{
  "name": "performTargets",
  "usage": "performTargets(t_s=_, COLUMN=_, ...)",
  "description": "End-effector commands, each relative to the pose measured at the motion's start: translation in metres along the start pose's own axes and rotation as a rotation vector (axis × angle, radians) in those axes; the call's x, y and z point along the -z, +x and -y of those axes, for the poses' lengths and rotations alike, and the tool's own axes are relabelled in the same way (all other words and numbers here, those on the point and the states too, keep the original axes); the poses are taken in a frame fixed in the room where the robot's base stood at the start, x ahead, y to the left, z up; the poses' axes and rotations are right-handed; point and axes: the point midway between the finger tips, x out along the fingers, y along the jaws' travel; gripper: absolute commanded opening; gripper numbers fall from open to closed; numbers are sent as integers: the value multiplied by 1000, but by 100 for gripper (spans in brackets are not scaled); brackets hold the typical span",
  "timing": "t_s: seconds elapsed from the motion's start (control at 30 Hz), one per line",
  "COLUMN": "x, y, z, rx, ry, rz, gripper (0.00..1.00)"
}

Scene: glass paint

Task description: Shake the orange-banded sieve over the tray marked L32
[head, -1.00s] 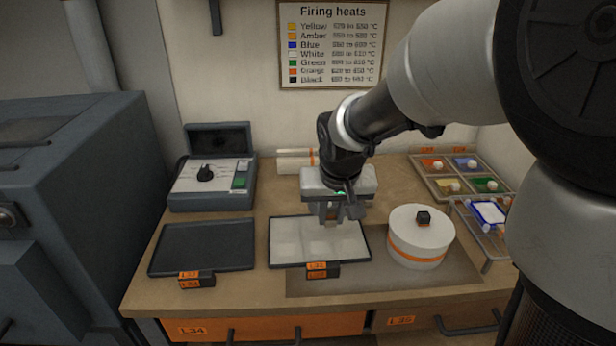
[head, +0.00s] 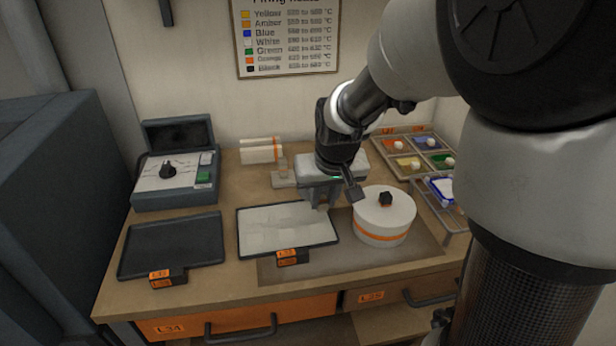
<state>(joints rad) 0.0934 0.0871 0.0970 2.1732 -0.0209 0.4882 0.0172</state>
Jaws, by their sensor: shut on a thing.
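A white drum with an orange band (head: 383,229) and a black knob stands on the darker mat at the right; it is the orange-banded thing I see most clearly, but I cannot tell whether it is the sieve. My gripper (head: 320,203) points down near the right back part of a dark-rimmed tray with a pale surface (head: 270,229), left of the drum. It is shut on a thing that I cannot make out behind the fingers. A dark, empty-looking tray (head: 172,246) lies at the left. The small orange tags on both trays are too small to read surely.
A control box with a dial (head: 172,180) stands at the back left. White rolls with orange bands (head: 258,151) lie at the back. A divided tray of coloured powders (head: 405,166) and a wire rack (head: 447,222) are at the right. Bare bench (head: 215,287) runs along the front.

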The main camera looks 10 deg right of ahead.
Motion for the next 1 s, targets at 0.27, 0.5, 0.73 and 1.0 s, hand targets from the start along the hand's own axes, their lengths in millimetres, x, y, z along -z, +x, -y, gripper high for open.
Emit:
performTargets(t_s=0.27, x=4, y=-9, z=0, rx=0, ry=0, rz=-2, gripper=0)
performTargets(t_s=0.5, x=14, y=-32, z=0, rx=0, ry=0, rz=-1, gripper=0)
performTargets(t_s=0.73, x=20, y=-48, z=0, rx=0, ry=0, rz=-1, gripper=0)
performTargets(t_s=1.0, x=20, y=-46, z=0, rx=0, ry=0, rz=-1, gripper=0)
